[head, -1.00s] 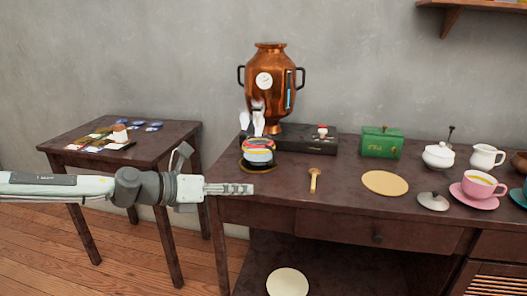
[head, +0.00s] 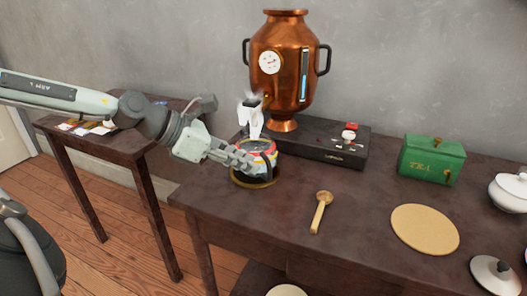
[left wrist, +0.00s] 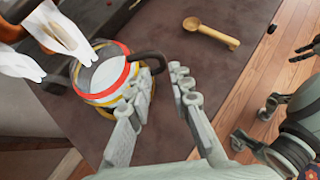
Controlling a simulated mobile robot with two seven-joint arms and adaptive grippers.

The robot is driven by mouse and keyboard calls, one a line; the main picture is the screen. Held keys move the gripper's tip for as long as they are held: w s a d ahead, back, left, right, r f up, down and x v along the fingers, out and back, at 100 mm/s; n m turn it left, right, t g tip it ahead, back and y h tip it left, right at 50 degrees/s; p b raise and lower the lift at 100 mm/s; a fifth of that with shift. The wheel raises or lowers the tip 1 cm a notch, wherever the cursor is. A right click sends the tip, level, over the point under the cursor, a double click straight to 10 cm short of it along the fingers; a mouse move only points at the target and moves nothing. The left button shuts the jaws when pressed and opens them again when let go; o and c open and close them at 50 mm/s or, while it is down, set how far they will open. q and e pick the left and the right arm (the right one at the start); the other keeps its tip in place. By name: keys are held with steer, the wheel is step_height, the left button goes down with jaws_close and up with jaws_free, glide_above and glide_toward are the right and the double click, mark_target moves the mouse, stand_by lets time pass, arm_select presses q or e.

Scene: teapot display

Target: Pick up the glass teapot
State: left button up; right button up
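The glass teapot (head: 262,148) has red and yellow bands and a dark handle. It stands upright on a round gold-rimmed base (head: 238,182) at the left end of the dark table. In the left wrist view the teapot (left wrist: 100,72) shows its round open-looking top, with its black handle pointing right. My left gripper (head: 246,160) is beside the teapot and partly covers it in the head view. In the left wrist view the two fingers of this gripper (left wrist: 165,78) are apart, with the handle close by their tips. Contact cannot be told.
A copper samovar (head: 285,60) stands behind the teapot on a black box (head: 330,148). White shapes (head: 252,118) are close behind the teapot. A wooden scoop (head: 321,210), a round mat (head: 425,228) and a green tea box (head: 432,160) are to the right. Table is clear between.

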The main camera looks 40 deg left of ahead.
mark_target(268, 179)
arm_select(q)
steer(key=x, duration=0.2)
steer(key=shift+d+f, duration=0.2)
steer(key=shift+f, duration=0.2)
steer(key=shift+w+d+f, duration=0.15)
steer(key=shift+w+f, duration=0.05)
steer(key=shift+w, duration=0.05)
steer(key=shift+b+x, duration=0.5)
steer(key=shift+x, duration=0.25)
steer(key=shift+w+d+f, duration=0.25)
steer(key=shift+w, duration=0.25)
steer(key=shift+w+d+f+b, duration=0.25)
steer(key=shift+w+f+b, duration=0.05)
steer(key=shift+f+b, duration=0.15)
steer(key=shift+b+x, duration=0.35)
steer(key=shift+x, duration=0.9)
steer(key=shift+w+d+f, duration=0.35)
steer(key=shift+w+d, duration=0.05)
steer(key=shift+w, duration=0.1)
arm_select(e)
step_height(268, 179, up, 6)
steer(key=shift+s+d+h, duration=0.2)
steer(key=shift+s+h, duration=0.1)
steer(key=shift+s, duration=0.1)
arm_select(q)
steer(key=shift+r, duration=0.1)
